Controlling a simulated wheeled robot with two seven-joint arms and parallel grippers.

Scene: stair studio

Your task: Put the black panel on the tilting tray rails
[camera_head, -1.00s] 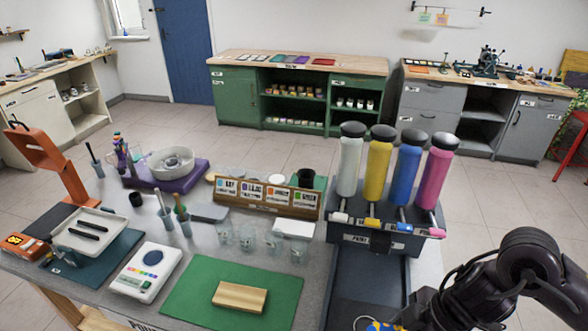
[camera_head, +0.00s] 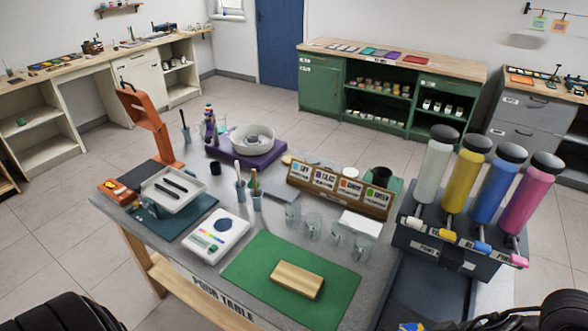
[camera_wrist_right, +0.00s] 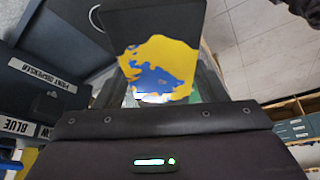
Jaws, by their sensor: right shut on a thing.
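The black panel (camera_wrist_right: 155,55), with yellow and blue paint on its face, is held by my right gripper (camera_wrist_right: 152,98) in the right wrist view. In the head view only a painted scrap of the panel (camera_head: 411,326) shows at the bottom edge. The tilting tray (camera_head: 163,203) is a pale tray at the left of the table, with two dark rails (camera_head: 175,187) lying across it, and an orange stand beside it. The rails are empty. My left gripper is out of view; only a dark arm part shows at bottom left.
A paint dispenser (camera_head: 430,245) with several bottles stands at the right. A wooden block (camera_head: 298,281) lies on a green mat (camera_head: 262,252). A white scale (camera_head: 216,237), brush cups and an orange stand (camera_head: 150,122) crowd the table's left half.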

